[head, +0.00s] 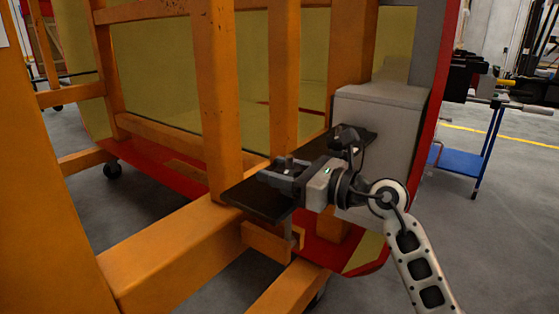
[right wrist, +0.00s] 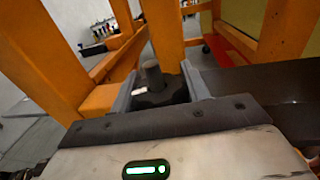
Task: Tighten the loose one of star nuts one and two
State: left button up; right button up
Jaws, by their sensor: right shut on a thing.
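My right gripper (head: 272,174) is over a dark flat plate (head: 250,201) on the orange frame in the head view. In the right wrist view, my right gripper (right wrist: 157,88) is shut on a dark star nut (right wrist: 163,97), one finger on each side of it. A grey threaded stud (right wrist: 152,73) stands up through the nut. The gripper mostly hides the nut in the head view. I cannot tell whether this is star nut one or two, or whether it is loose. The other star nut cannot be made out. My left gripper is out of view.
Orange posts (head: 215,100) and a thick orange beam (head: 165,255) stand close to the gripper's left. A grey box (head: 380,110) and a red-edged panel are just behind my right arm. A blue cart (head: 465,162) stands on open floor at the right.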

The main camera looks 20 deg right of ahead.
jog(key=shift+r+m+t+h+p, duration=0.2)
jog(key=shift+m+t+h+p, duration=0.5)
jog(key=shift+h+p, duration=0.25)
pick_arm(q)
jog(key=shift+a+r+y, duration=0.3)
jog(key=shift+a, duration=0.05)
pick_arm(e)
jog(key=shift+w+d+f, duration=0.1)
jog(key=shift+f, duration=0.15)
jog(key=o, duration=1)
pick_arm(q)
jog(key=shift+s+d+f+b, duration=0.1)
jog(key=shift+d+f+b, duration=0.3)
jog(key=shift+b, duration=1)
pick_arm(e)
jog(key=v, duration=1.6)
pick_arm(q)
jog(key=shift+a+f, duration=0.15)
